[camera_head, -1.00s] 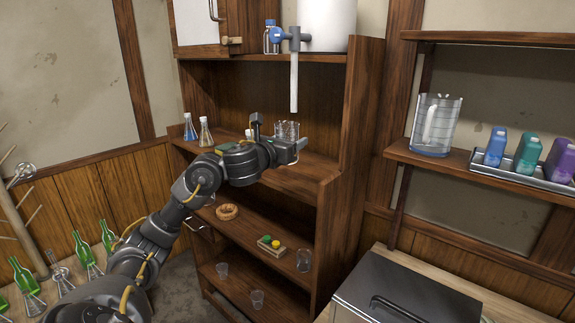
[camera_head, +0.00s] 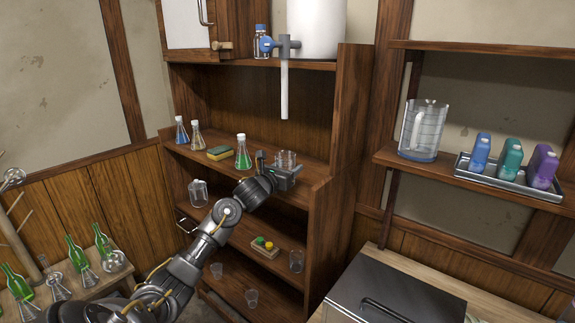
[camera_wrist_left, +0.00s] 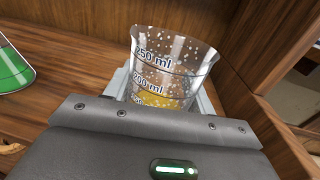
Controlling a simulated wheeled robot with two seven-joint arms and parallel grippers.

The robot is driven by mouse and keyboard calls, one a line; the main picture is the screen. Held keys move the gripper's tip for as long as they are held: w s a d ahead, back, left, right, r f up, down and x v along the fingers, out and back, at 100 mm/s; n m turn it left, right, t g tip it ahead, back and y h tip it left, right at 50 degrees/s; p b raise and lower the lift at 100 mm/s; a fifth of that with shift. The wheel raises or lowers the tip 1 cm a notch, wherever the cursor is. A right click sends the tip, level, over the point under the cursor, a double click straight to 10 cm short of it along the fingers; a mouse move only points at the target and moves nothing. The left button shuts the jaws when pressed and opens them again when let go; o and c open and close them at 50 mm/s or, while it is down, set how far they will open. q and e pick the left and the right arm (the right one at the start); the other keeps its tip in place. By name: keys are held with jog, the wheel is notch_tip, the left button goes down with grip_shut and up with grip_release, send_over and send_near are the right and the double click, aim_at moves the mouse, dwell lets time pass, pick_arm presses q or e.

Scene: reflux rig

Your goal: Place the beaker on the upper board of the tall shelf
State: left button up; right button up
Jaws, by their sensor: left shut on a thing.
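My left gripper (camera_head: 284,170) is shut on the clear glass beaker (camera_head: 286,157) at the right end of the tall shelf's flask-bearing board (camera_head: 312,169). In the left wrist view the beaker (camera_wrist_left: 172,68) stands upright between the jaws, with volume marks and something yellow low in it or behind it. The gripper body hides its base, so I cannot tell whether it touches the board. My right gripper is not in view.
A green flask (camera_head: 243,157), a sponge (camera_head: 219,153) and two more flasks stand left on that board. A white spout (camera_head: 284,90) hangs above the beaker from a tank's tap. The shelf's side wall (camera_head: 348,130) rises at right.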

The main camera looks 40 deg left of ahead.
pick_arm(q)
jog(key=shift+f, duration=0.15)
jog(key=shift+f+b, duration=0.2)
jog(key=shift+b, duration=0.1)
jog(key=o, duration=1.1)
jog(key=shift+r, duration=0.1)
